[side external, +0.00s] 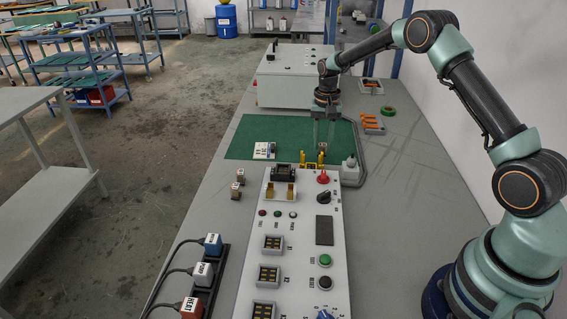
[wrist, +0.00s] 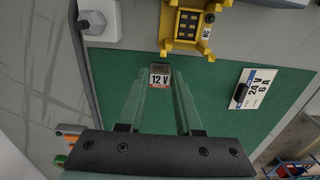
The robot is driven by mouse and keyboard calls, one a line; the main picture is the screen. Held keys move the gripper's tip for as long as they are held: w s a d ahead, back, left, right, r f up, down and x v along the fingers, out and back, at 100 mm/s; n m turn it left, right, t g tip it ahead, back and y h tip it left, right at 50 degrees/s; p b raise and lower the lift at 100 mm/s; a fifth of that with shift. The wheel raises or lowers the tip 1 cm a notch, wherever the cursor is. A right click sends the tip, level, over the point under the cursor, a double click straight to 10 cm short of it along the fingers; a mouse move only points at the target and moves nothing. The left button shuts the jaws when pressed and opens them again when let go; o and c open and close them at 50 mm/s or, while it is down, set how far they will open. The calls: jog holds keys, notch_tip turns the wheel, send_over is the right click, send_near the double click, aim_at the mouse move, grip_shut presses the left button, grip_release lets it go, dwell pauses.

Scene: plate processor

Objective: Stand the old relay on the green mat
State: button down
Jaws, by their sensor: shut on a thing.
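My gripper (wrist: 161,82) is shut on a small relay (wrist: 160,77) with a white and red label reading 12 V. In the wrist view the relay is seen against the green mat (wrist: 115,75), beside a yellow socket frame (wrist: 186,42). In the side view my gripper (side external: 323,145) points down at the near edge of the green mat (side external: 245,138), just behind the yellow socket frame (side external: 312,163). The relay is hard to make out there. I cannot tell whether it touches the mat.
A card reading 24 V 6 A (wrist: 255,90) lies on the mat; in the side view it is left of my gripper (side external: 264,150). The white control panel (side external: 296,230) stands in front. Two small blocks (side external: 238,182) sit left of it.

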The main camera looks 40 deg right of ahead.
jog(key=shift+f, duration=0.65)
jog(key=c, duration=0.6)
grip_release()
jog(key=shift+f, duration=0.1)
